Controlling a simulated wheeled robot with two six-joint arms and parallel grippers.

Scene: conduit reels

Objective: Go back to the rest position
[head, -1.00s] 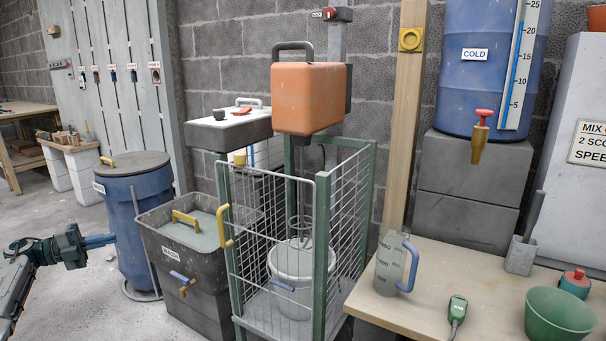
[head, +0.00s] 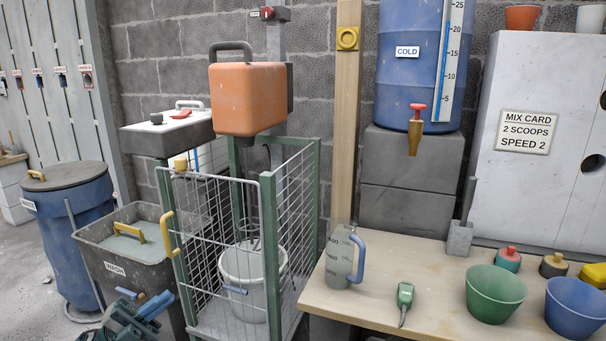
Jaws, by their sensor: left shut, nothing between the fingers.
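My left gripper (head: 158,304), teal with blue fingers, is low at the left of the head view. Its fingers are shut and empty. It shows in front of the grey wash bin (head: 150,270), by the bin's small tap (head: 127,293); I cannot tell whether it touches the bin. My right gripper is not in view.
A wire mixer cage (head: 270,215) with a white bucket (head: 240,290) stands right of the bin. A wooden bench (head: 380,300) holds a jug (head: 342,258), a green bowl (head: 495,292) and a blue bowl (head: 575,308). A blue lidded barrel (head: 75,240) stands at left.

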